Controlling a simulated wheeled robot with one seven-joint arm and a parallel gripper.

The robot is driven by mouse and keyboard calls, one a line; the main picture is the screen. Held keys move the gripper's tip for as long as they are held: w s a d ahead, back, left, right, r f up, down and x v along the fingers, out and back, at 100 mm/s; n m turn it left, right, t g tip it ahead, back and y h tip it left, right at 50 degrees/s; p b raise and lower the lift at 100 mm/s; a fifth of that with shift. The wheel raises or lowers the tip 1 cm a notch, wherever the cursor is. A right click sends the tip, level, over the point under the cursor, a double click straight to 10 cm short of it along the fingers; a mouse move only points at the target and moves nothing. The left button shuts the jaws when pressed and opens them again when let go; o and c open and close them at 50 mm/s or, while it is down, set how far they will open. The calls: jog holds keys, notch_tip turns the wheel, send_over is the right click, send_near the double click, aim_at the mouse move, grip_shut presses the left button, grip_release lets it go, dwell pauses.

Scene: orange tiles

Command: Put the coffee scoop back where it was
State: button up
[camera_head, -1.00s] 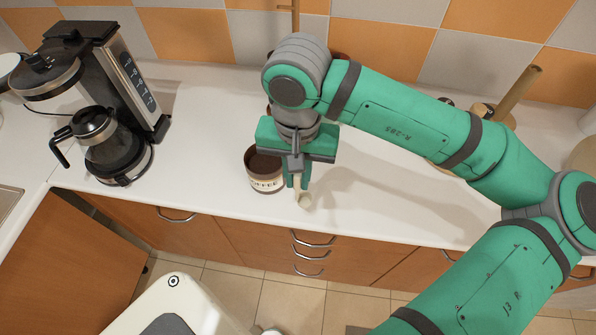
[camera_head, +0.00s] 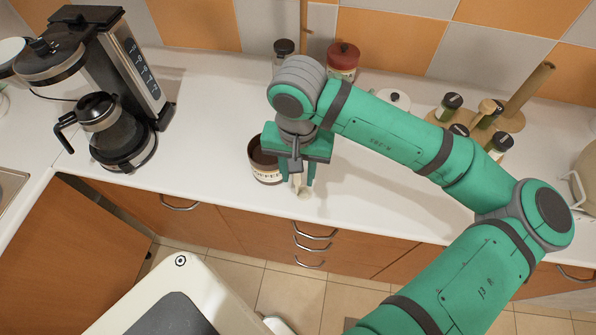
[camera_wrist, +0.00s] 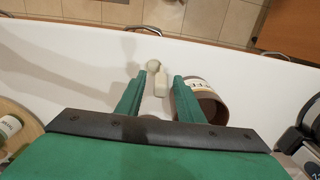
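The pale coffee scoop (camera_head: 304,192) is at the counter's front part, just right of the coffee canister. It also shows in the wrist view (camera_wrist: 161,82), its rounded end toward the counter's front edge. My gripper (camera_head: 298,184) points down over it. In the wrist view my gripper's fingers (camera_wrist: 160,88) are apart, with the scoop's handle between them and white counter showing at its sides. The scoop seems to rest on the counter; exact contact is hard to see. The brown, open coffee canister (camera_head: 266,176) with a cream label stands close beside one finger.
A coffee maker (camera_head: 125,60) with a glass carafe (camera_head: 108,128) stands at the left. A red-lidded jar (camera_head: 343,62) stands at the back wall. A round wooden rack (camera_head: 512,122) with several jars is at the right. The counter (camera_head: 370,200) right of my gripper is clear.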

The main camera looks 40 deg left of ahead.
jog(key=shift+d, duration=0.1)
jog(key=shift+w+r, duration=0.15)
jog(key=shift+r, duration=0.4)
notch_tip(320, 180, up, 11)
